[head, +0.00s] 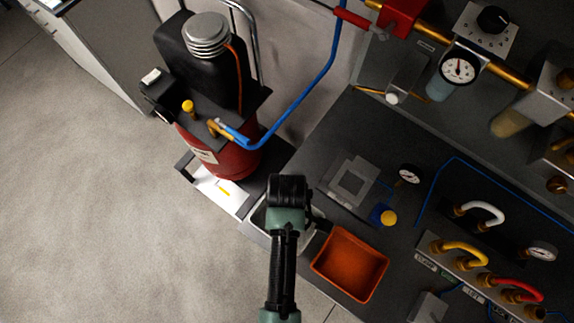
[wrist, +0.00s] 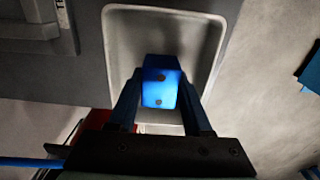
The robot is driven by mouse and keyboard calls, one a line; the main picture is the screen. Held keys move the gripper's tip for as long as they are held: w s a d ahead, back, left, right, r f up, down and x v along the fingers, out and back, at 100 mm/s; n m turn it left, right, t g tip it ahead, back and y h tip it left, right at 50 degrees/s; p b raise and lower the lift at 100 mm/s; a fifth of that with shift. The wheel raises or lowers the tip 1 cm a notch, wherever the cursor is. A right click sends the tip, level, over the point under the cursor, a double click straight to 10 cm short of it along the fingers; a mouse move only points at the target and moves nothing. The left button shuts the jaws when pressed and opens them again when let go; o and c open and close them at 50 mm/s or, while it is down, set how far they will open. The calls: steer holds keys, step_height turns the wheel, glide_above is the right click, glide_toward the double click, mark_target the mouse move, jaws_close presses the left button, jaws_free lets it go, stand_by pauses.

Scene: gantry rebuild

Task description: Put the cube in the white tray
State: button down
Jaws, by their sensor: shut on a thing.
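My gripper (wrist: 160,98) is shut on a blue cube (wrist: 160,88), with one dark finger on each side of it. The cube shows dark dots on its faces. In the wrist view the cube is seen against the inside of the white tray (wrist: 110,45), within its rim. I cannot tell whether the cube touches the tray floor. In the head view my arm covers much of the white tray (head: 257,217), and the cube and fingertips are hidden.
An orange tray (head: 349,264) stands just right of the white tray. A red tank (head: 225,152) with a blue hose stands at the left. A yellow-topped blue knob (head: 386,217), gauges and coloured hoses are on the dark bench to the right. The floor at left is clear.

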steer(key=shift+f, duration=0.4)
steer(key=shift+f, duration=0.1)
steer(key=shift+c, duration=1.6)
jaws_free()
